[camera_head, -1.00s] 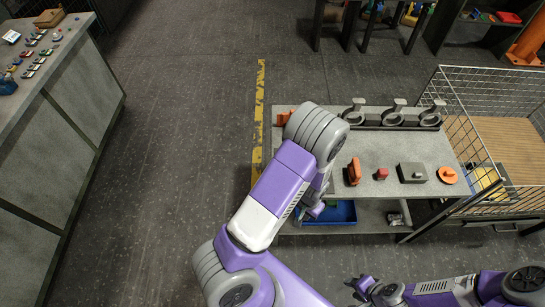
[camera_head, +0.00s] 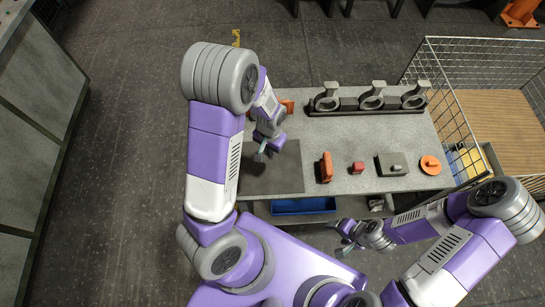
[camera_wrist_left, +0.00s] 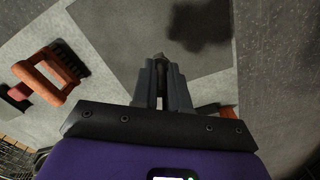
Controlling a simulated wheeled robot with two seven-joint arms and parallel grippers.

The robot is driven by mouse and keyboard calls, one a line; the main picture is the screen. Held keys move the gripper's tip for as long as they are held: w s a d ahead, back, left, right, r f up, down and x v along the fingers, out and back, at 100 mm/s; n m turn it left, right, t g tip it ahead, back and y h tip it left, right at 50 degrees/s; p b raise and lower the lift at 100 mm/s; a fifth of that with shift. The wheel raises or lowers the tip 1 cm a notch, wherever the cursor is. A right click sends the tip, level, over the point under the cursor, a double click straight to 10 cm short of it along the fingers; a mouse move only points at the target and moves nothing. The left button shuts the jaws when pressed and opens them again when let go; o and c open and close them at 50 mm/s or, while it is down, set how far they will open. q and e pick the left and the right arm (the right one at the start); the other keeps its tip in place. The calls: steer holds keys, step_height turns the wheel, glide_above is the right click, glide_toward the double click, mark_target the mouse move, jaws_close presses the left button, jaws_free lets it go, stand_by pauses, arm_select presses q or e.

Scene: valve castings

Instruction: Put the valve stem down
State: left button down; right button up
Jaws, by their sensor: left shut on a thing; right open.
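My left gripper (camera_head: 262,152) is over the left part of the workbench, above the dark grey mat (camera_head: 283,180). In the left wrist view its fingers (camera_wrist_left: 161,85) are shut on a small grey piece, the valve stem (camera_wrist_left: 160,60), whose tip shows between them. Most of the stem is hidden by the fingers. The mat (camera_wrist_left: 135,30) lies ahead in that view with a dark shadow on it, and the stem appears held above it. My right gripper (camera_head: 345,238) is open and empty, low in front of the bench's front edge.
On the workbench (camera_head: 345,140) stand an orange bracket-like piece (camera_head: 326,167), a red piece (camera_head: 358,167), a grey block with a knob (camera_head: 392,164) and an orange disc (camera_head: 431,165). A black rack (camera_head: 350,104) with three grey castings is at the back. A blue tray (camera_head: 303,206) sits below.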

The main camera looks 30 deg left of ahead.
arm_select(q)
step_height(320, 180, down, 3)
steer(key=shift+s+f, duration=0.1)
steer(key=shift+f+b, duration=0.65)
steer(key=shift+f, duration=0.95)
steer(key=shift+f, duration=0.1)
steer(key=c, duration=1.6)
jaws_free()
steer(key=shift+f, duration=0.1)
steer(key=o, duration=0.5)
steer(key=shift+c, duration=0.2)
